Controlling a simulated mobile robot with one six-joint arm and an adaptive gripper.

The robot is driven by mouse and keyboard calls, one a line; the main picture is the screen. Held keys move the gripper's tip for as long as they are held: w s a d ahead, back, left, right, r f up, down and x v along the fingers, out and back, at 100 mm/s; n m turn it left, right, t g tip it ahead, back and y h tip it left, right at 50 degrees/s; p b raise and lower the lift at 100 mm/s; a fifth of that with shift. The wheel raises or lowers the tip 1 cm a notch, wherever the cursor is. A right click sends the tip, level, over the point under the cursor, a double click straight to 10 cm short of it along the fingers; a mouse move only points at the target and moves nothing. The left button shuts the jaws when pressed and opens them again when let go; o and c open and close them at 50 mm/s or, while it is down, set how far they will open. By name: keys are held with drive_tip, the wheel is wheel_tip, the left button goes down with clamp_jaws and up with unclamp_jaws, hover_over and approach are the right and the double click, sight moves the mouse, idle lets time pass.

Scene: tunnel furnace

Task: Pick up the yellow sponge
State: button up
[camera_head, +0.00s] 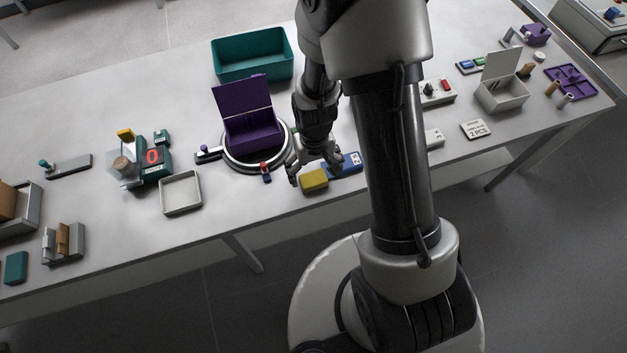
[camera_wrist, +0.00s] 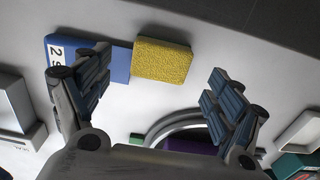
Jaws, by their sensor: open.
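The yellow sponge (camera_head: 314,180) lies on the table near its front edge, at the left end of a blue block with a white label (camera_head: 347,163). In the wrist view the sponge (camera_wrist: 162,60) is between and beyond the fingertips, beside or partly on the blue block (camera_wrist: 120,64); I cannot tell which. My gripper (camera_head: 316,171) is open and empty, its fingers spread on either side of the sponge. It also shows in the wrist view (camera_wrist: 155,95), with the sponge not touched by either finger there.
A round turntable (camera_head: 229,159) with an open purple box (camera_head: 252,135) stands just left of my gripper. A teal bin (camera_head: 253,72) is behind, and a shallow white tray (camera_head: 180,205) is further left. The table's front edge is close to the sponge.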

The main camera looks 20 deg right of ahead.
sight(313, 178)
wheel_tip(313, 178, down, 4)
drive_tip(key=shift+b, duration=0.45)
drive_tip(key=shift+c, duration=0.6)
drive_tip(key=c, duration=0.8)
drive_tip(key=shift+r, duration=0.15)
wheel_tip(313, 178, up, 20)
drive_tip(key=p, duration=0.5)
